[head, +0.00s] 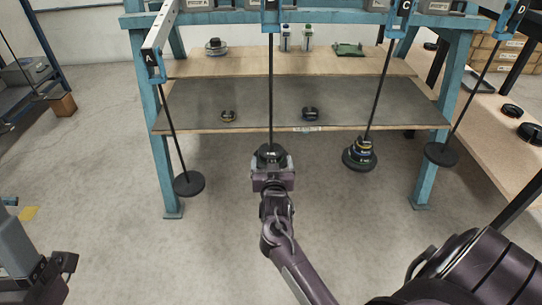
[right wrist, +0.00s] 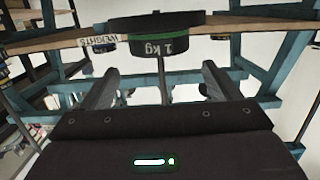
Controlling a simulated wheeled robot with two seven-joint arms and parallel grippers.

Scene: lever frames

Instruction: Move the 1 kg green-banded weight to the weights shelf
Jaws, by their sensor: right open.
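The black 1 kg weight with a green band (right wrist: 160,46) sits on a wide black plate on a rod. In the head view the hanging weight (head: 268,151) is at the bottom of the second rod from the left, partly hidden by my right gripper (head: 272,163). The right wrist view is upside down; there my open fingers stand on either side of the rod, just short of the weight, with gaps. The weights shelf (head: 365,99) is the grey lower board behind, its label (right wrist: 107,39) reading "WEIGHTS". My left gripper (head: 62,265) is low at left, its jaws unclear.
Two small dark weights (head: 228,115) (head: 309,113) lie on the shelf, with bare space between and beside them. Other rods carry an empty-looking plate (head: 189,184), a weight stack (head: 360,153) and another plate (head: 441,154). Blue posts (head: 153,135) stand at the sides.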

